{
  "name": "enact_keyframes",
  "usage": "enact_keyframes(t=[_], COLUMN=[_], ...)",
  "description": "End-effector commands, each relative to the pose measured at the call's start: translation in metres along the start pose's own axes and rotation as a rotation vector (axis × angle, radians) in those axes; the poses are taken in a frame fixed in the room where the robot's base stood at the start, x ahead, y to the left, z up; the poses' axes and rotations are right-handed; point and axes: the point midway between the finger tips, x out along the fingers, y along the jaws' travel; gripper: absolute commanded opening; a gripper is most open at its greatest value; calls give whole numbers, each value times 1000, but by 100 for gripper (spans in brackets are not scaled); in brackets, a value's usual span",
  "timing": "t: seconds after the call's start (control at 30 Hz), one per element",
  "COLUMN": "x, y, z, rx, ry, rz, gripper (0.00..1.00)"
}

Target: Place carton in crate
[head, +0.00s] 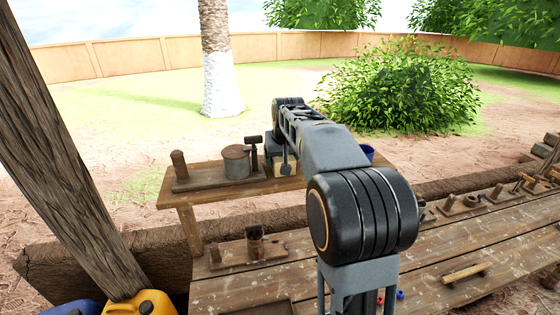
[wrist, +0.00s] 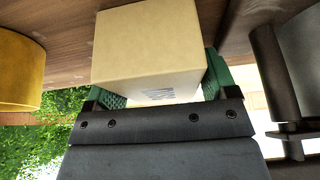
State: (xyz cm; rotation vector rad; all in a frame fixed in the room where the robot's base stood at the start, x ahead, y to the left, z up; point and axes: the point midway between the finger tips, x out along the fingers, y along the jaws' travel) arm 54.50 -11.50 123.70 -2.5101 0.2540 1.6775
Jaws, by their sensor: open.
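A plain tan carton (wrist: 150,55) with a small dark print sits on a wooden surface in the wrist view. My gripper (wrist: 163,88) is open, with one green-padded finger on each side of the carton. I cannot tell whether the pads touch it. In the head view my gripper (head: 284,158) is over the far small table, and a pale part of the carton (head: 284,168) shows below it. My arm covers much of this spot. I cannot make out a crate in either view.
On the far table (head: 190,190), a grey metal pot (head: 236,162) and wooden tools stand left of my gripper. A blue container (head: 368,152) stands to the right. A yellow round container (wrist: 20,70) is near the carton. A long workbench (head: 440,245) holds several tools.

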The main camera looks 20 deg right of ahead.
Motion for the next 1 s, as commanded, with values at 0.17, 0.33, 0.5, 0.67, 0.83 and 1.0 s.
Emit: enact_keyframes(t=[0.17,0.33,0.5,0.67,0.83,1.0], x=[2,4,4,4,4,4], y=[0,0,0,0,0,0], z=[1,2,2,2,2,2], rx=[0,0,0,0,0,0], ry=[0,0,0,0,0,0], rz=[0,0,0,0,0,0], gripper=[79,79,79,77,61,44])
